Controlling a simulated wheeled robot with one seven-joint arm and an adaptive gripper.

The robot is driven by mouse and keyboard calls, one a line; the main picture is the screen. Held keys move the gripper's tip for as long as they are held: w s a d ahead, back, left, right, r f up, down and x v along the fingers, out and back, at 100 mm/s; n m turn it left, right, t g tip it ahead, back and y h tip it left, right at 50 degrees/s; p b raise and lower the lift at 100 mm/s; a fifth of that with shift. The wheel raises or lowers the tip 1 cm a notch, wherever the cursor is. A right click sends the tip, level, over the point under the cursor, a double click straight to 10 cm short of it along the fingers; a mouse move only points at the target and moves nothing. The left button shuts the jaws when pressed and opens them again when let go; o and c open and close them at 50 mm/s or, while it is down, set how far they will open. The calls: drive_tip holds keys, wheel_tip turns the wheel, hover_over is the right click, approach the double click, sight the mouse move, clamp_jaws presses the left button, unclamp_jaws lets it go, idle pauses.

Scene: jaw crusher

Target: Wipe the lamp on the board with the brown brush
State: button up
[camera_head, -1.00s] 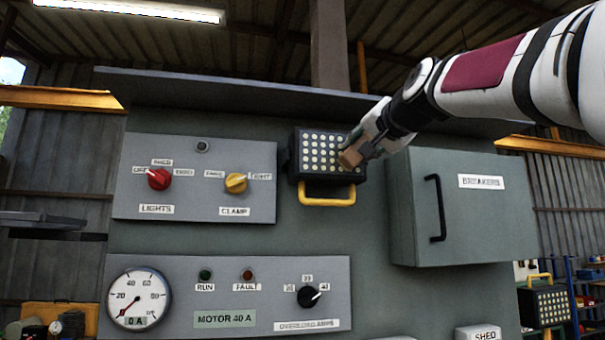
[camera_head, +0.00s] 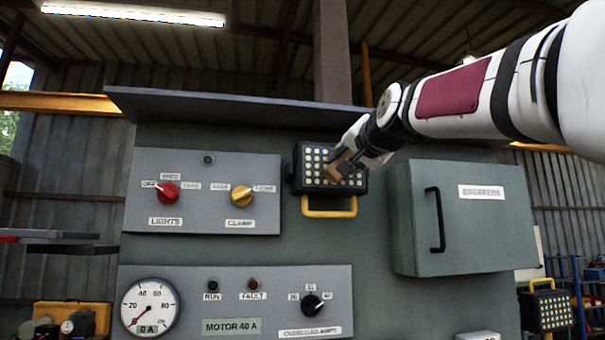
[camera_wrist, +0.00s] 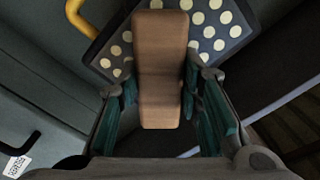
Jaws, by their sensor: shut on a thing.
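The lamp (camera_head: 312,156) is a black box with rows of pale round lights and a yellow handle below, mounted on the grey-green board (camera_head: 340,232). It also shows in the wrist view (camera_wrist: 216,28). My gripper (camera_head: 340,168) is at the lamp's right half. It is shut on the brown brush (camera_head: 333,172), a tan block that shows between the fingers in the wrist view (camera_wrist: 160,65). The brush covers some of the lights. Its far end overlaps the lamp face; I cannot tell whether it touches. The brush's bristles are not visible.
A breakers box (camera_head: 470,230) with a black handle juts out right of the lamp. A panel with a red knob (camera_head: 167,192) and a yellow knob (camera_head: 241,196) is on the left. A gauge (camera_head: 150,306) is below. A ledge (camera_head: 250,108) overhangs the board.

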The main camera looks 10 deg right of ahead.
drive_tip(key=shift+w+a+p, duration=0.1)
drive_tip(key=shift+a+p, duration=1.65)
drive_tip(key=shift+p, duration=0.3)
drive_tip(key=shift+a+f, duration=0.1)
drive_tip(key=shift+a, duration=0.1)
drive_tip(key=shift+w, duration=0.1)
drive_tip(key=shift+s+d+p, duration=0.1)
drive_tip(key=shift+s+p, duration=0.8)
drive_tip(key=shift+s, duration=2.1)
drive_tip(key=shift+s+p, duration=0.4)
drive_tip(key=shift+s, duration=1.1)
